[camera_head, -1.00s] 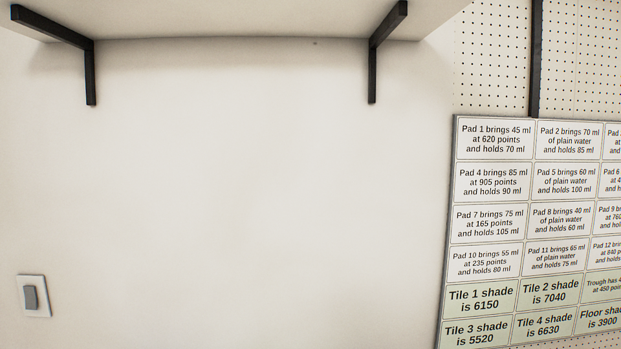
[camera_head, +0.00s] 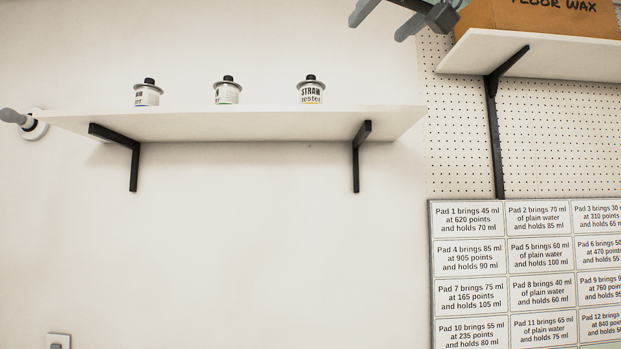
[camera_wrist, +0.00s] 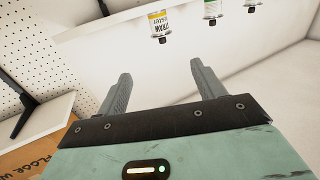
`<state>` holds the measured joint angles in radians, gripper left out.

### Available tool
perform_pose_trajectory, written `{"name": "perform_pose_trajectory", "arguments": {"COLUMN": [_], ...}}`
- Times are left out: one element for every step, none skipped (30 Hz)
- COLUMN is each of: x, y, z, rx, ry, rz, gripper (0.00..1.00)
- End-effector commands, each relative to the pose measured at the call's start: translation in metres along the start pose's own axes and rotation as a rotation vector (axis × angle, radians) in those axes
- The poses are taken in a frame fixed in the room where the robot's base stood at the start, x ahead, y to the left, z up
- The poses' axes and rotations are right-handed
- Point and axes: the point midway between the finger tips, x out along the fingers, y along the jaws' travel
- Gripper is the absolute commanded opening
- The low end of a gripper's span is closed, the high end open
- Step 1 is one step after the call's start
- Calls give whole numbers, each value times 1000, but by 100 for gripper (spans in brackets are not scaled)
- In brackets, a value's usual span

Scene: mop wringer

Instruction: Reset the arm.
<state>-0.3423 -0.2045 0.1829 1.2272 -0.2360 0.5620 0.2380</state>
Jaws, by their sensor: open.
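My gripper (camera_head: 391,10) shows at the top edge of the head view, right of centre, with two grey fingers and part of a dark and pale green body. Most of my arm is outside that view. In the wrist view my gripper (camera_wrist: 160,90) points away with its two fingers spread wide. Nothing is between the fingers. The shelf with small testers shows beyond the fingertips, apart from them.
A white wall shelf (camera_head: 240,122) on black brackets carries three small testers with black knobs, one a straw tester (camera_head: 311,91). At right, a floor wax box (camera_head: 540,18) sits on another shelf (camera_head: 540,54). A lettered board (camera_head: 530,275) hangs below it.

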Motion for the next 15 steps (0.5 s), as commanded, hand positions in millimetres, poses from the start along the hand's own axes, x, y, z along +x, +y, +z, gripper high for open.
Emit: {"name": "perform_pose_trajectory", "arguments": {"x": [3, 4, 6, 7, 9, 11, 13, 14, 16, 18, 20, 22, 24, 26, 29], "y": [-1, -2, -3, -4, -4, -6, -7, -8, -9, -10, -11, -13, -14, -16, -18], "z": [7, 12, 17, 21, 25, 32, 37, 41, 48, 54, 61, 70, 77, 87, 98], "rx": [-1, -2, -3, -3, -4, -5, -6, -7, -8, -8, -9, -11, -12, -14, -16], "ry": [-11, -19, -29, -36, -43, -55, -65, -73, -84, -95, -107, -122, -136, -152, -171], "rz": [-2, -4, -6, -8, -9, -12, -14, -16, -19, -21, -24, -28, -31, -34, -39], "gripper": [68, 68, 68, 68, 68, 68, 68, 68, 68, 68, 68, 68, 68, 68, 68]}}
